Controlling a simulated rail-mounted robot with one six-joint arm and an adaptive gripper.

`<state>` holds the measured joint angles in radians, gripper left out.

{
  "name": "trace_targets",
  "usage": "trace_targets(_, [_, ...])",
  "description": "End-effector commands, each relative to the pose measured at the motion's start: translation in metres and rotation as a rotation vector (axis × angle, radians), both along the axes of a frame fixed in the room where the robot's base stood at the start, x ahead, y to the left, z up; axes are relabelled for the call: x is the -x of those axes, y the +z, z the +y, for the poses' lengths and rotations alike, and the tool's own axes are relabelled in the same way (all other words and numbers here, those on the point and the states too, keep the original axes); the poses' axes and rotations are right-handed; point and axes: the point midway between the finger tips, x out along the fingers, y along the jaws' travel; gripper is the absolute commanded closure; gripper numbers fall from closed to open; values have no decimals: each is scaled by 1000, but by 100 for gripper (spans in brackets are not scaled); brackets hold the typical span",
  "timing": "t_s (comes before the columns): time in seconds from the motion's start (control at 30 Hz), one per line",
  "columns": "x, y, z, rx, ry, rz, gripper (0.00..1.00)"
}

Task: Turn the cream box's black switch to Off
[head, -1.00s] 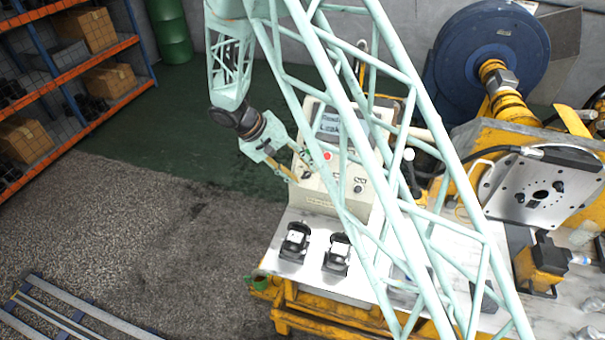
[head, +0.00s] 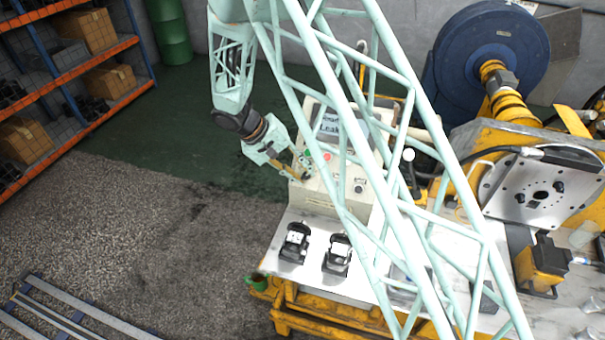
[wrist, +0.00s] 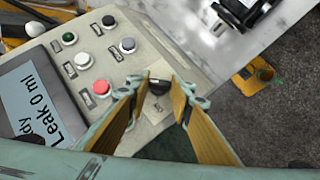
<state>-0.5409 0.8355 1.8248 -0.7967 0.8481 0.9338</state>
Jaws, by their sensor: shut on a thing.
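The cream box (head: 318,197) stands on the white bench top, with a sloped panel holding a screen and buttons. It also shows in the wrist view (wrist: 150,38). Its black switch (wrist: 158,87) sits near the panel's edge, between my two finger tips in the wrist view. My gripper (head: 301,174) is shut on the switch, with one yellow-padded finger (wrist: 162,83) on each side. In the head view the gripper covers the switch. Its exact pointing direction is hard to tell, as the fingers hide part of it.
A red button (wrist: 101,87) is close beside the left finger, with several grey, green and white buttons beyond. The screen (wrist: 38,110) reads "Leak 0 ml". Two black-and-silver parts (head: 337,254) stand on the bench in front of the box. Open floor lies left of the bench.

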Motion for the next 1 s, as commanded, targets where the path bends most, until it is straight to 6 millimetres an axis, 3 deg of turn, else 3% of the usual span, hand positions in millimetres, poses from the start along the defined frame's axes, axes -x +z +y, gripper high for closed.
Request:
trace_targets(0.43, [1, -5, 3, 120, 99, 36, 90])
trace_targets(1.0, [4, -10, 6, 504, 413, 154, 90])
